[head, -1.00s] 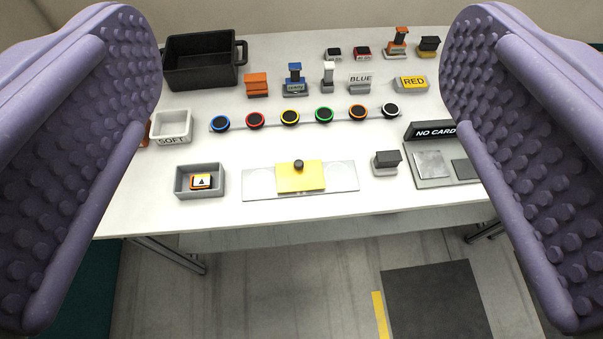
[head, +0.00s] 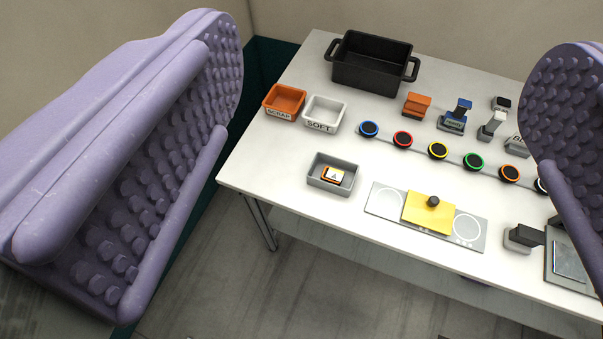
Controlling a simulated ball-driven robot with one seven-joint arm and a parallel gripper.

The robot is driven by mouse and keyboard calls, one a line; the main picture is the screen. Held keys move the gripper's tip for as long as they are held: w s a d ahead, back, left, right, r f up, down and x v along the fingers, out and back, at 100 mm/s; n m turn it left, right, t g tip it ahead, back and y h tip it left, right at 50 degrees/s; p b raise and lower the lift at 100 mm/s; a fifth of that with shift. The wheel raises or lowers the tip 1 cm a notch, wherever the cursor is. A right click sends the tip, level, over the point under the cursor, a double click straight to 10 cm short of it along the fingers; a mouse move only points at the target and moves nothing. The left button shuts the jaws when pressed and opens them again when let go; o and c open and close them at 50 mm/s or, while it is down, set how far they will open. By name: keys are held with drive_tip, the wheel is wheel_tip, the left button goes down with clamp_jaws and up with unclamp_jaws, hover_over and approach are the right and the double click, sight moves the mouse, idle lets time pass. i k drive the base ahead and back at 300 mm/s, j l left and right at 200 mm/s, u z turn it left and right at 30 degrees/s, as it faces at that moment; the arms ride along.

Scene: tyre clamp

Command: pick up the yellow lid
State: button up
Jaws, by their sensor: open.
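The yellow lid (head: 429,215) is a flat square plate with a dark round knob (head: 433,201) on top. It lies across the middle of a grey plate (head: 384,200) that has a white ring marked at each side of the lid. My gripper (head: 385,150) is open, with its two purple studded jaws wide apart at the left and right of the picture. The lid shows between the jaws, right of centre, apart from both and well beyond them. What lies under the lid is hidden.
A grey tray (head: 313,174) with a small orange-edged item stands left of the lid. A row of coloured round buttons (head: 438,150) runs behind it. A grey block with a dark top (head: 524,237) stands to the right. Orange SCRAP (head: 284,101) and white SOFT (head: 322,113) bins stand at the back left.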

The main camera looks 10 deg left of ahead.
sight(433, 214)
drive_tip(key=z, duration=0.7)
drive_tip(key=i+z, duration=0.3)
drive_tip(key=i, duration=0.15)
drive_tip(key=i+j+z, duration=0.25)
drive_tip(key=i, duration=0.2)
drive_tip(key=i+j+z, duration=0.1)
drive_tip(key=i+z, duration=0.2)
drive_tip(key=i, duration=0.1)
